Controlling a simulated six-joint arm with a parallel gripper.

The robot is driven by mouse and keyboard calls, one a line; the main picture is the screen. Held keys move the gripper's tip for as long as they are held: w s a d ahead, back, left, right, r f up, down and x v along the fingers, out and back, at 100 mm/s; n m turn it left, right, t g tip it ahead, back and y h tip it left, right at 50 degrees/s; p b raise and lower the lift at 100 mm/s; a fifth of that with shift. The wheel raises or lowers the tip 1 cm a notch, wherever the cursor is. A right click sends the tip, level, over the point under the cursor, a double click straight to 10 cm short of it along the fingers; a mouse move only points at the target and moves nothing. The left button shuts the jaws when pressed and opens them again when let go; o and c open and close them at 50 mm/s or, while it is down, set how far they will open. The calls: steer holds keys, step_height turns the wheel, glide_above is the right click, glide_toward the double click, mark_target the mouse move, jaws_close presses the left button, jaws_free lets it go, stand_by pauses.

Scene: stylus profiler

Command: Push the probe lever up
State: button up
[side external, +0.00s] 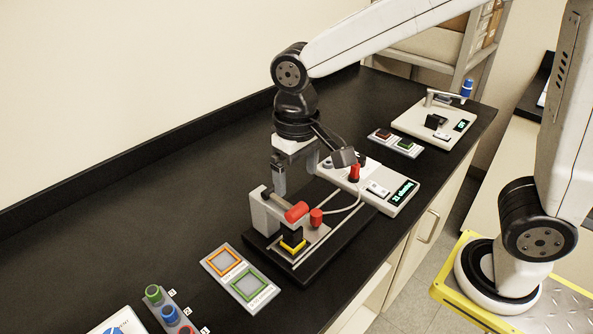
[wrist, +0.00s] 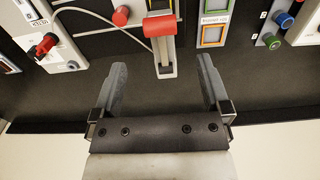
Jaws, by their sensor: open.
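The probe lever ends in a red cylindrical grip (side external: 297,212) and is hinged at a grey post on the black-based profiler (side external: 258,247). A black block with a yellow edge (side external: 292,240) sits below the grip. The wrist view shows the red grip (wrist: 160,26) and grey post (wrist: 165,58) ahead of my fingers, near the middle. My gripper (wrist: 163,72) is open and empty, its two grey fingers wide apart. In the side view my gripper (side external: 279,188) hangs pointing down, behind and above the post. It appears apart from the lever.
A red knob (side external: 316,217) stands beside the lever. A control box with a display (side external: 390,198) and red knob (side external: 355,172) is to the right, joined by a cable. An orange-and-green pad (side external: 240,276) and capped items (side external: 168,308) lie left. The counter behind is clear.

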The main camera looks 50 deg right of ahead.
mark_target(297, 207)
steer(key=shift+f, duration=3.9)
jaws_close()
